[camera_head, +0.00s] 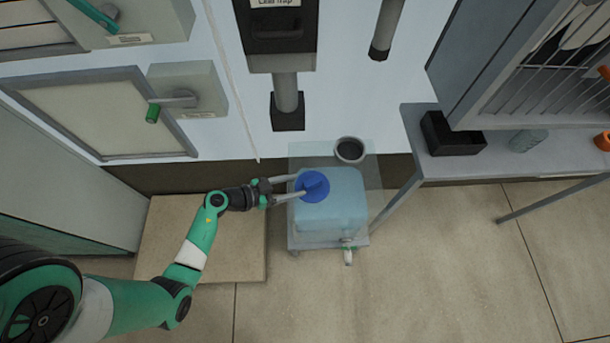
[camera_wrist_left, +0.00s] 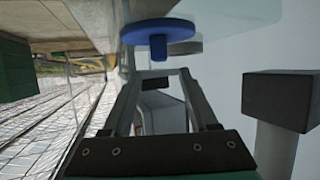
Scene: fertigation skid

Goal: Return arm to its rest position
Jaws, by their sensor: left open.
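My left arm (camera_head: 193,240), green and white, reaches in from the lower left. Its left gripper (camera_head: 300,186) is open at the blue cap (camera_head: 318,184) on top of a translucent light-blue tank (camera_head: 335,212). In the left wrist view, the two fingers (camera_wrist_left: 158,76) stand apart with nothing held between them. The round blue cap (camera_wrist_left: 158,30) and its handle lie just beyond the fingertips. I cannot tell whether a finger touches the cap. My right gripper is not in view.
A dark-topped round cup (camera_head: 349,150) stands behind the tank. A tap (camera_head: 348,252) sticks out at the tank's front. A grey bench (camera_head: 470,160) with a black bin (camera_head: 452,134) is at right. Wall boxes and a black-ended pipe (camera_head: 287,108) hang behind. Floor at front right is clear.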

